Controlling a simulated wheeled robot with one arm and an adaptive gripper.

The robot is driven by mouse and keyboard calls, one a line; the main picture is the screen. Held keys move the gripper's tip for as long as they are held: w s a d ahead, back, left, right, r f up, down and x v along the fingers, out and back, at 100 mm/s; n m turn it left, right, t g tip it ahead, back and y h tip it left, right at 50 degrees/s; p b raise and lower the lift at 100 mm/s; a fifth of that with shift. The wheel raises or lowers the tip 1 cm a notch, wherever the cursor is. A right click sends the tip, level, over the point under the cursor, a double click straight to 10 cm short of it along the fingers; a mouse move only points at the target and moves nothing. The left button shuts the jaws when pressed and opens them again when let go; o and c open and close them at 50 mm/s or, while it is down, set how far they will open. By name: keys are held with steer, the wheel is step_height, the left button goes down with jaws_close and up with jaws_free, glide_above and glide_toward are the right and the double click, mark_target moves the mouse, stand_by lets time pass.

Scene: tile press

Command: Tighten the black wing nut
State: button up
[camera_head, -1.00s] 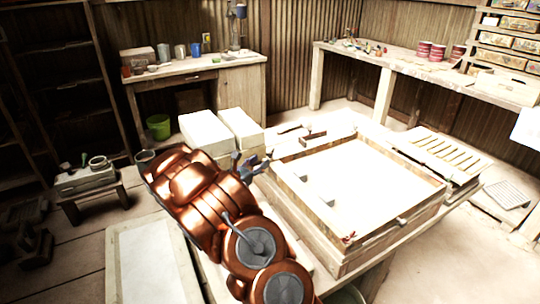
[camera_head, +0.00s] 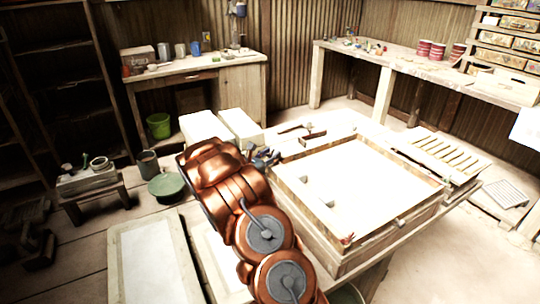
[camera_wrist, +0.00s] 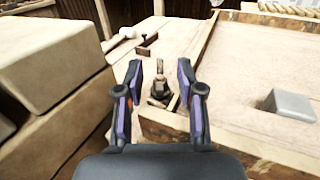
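My gripper (camera_wrist: 162,98) is open in the wrist view, its two dark fingers with purple sides standing apart. A small dark upright fitting (camera_wrist: 161,84), which looks like the black wing nut, shows between the fingers and a little beyond them. It sits beside the wooden frame's corner, and nothing grips it. In the head view my gripper (camera_head: 265,158) is at the left edge of the wooden press frame (camera_head: 408,212); the dark fitting cannot be made out there.
Pale blocks (camera_head: 238,126) stand left of my gripper, close to it in the wrist view (camera_wrist: 45,60). Small grey blocks (camera_wrist: 290,104) lie inside the frame. A small red piece (camera_head: 347,239) is at the frame's near corner. A slatted rack (camera_head: 445,152) lies to the right.

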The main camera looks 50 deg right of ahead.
jaws_close()
steer(key=shift+r, duration=0.1)
steer(key=shift+w+r+m+g+p, duration=0.1)
steer(key=shift+m+g+p, duration=0.4)
steer(key=shift+g, duration=0.3)
steer(key=shift+m+g+p, duration=0.7)
steer(key=shift+m+g, duration=0.7)
steer(key=shift+g, duration=0.8)
steer(key=shift+m+g+y, duration=0.3)
steer(key=shift+m+g, duration=0.4)
steer(key=shift+g, duration=0.2)
steer(key=shift+o, duration=1.1)
jaws_free()
steer(key=shift+a, duration=0.1)
